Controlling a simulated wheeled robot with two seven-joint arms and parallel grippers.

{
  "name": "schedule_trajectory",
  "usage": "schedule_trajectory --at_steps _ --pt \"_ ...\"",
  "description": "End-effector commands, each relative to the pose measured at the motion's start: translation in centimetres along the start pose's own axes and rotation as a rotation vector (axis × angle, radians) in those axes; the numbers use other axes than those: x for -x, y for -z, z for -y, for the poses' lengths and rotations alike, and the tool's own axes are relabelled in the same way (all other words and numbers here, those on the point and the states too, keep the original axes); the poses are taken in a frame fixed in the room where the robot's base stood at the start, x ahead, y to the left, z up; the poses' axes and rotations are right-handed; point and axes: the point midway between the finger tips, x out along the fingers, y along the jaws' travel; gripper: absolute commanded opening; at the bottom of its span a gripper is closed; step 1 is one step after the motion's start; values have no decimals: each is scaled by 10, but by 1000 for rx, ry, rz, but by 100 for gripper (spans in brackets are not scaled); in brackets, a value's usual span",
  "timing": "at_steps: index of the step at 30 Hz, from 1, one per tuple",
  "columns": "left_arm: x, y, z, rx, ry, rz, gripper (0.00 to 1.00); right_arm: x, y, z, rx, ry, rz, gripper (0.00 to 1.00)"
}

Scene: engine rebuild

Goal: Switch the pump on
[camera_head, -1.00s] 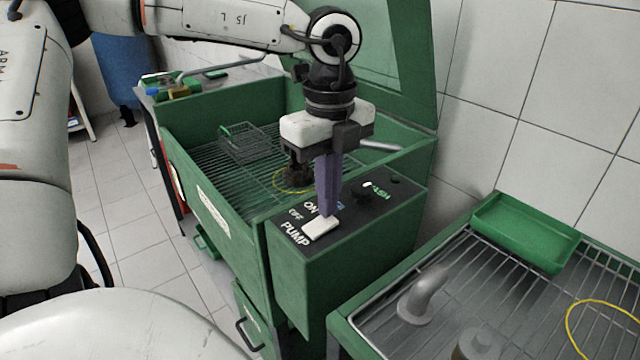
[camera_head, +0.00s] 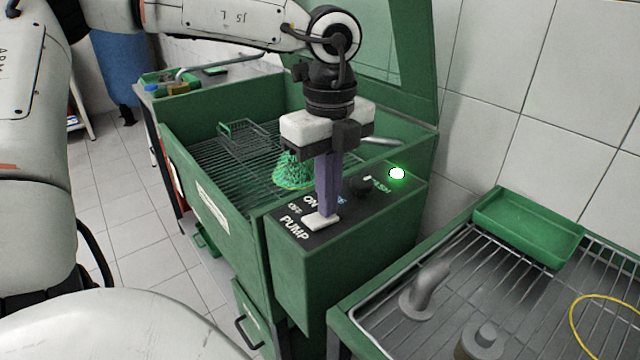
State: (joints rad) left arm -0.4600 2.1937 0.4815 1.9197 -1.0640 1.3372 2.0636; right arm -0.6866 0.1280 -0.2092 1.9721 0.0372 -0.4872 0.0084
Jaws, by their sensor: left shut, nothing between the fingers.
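The pump switch (camera_head: 321,222) is a white rocker on the dark panel (camera_head: 290,219) of the green washer, beside the words ON, OFF and PUMP. My left gripper (camera_head: 327,212) points straight down, shut and empty, with its purple fingertips at the rocker and partly covering it. A lamp (camera_head: 397,173) at the panel's far right glows bright green. In the washer basin a green-tinted, cone-shaped spray or mass (camera_head: 293,171) stands over the grate. My right gripper is not in view.
A wire basket (camera_head: 245,138) sits on the basin grate. A dark knob (camera_head: 363,185) is on the panel near my fingers. The raised green lid stands behind. At right, a rack table holds a green tray (camera_head: 527,229) and metal parts.

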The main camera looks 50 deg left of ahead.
Motion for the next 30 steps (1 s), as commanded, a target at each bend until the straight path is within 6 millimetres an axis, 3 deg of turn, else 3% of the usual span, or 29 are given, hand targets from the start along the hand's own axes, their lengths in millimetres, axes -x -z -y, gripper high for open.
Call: schedule_trajectory --at_steps 24,30 --pt "65 0 0 0 1 1 0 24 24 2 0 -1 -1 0" --pt "70 0 0 0 0 0 0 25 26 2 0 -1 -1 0"
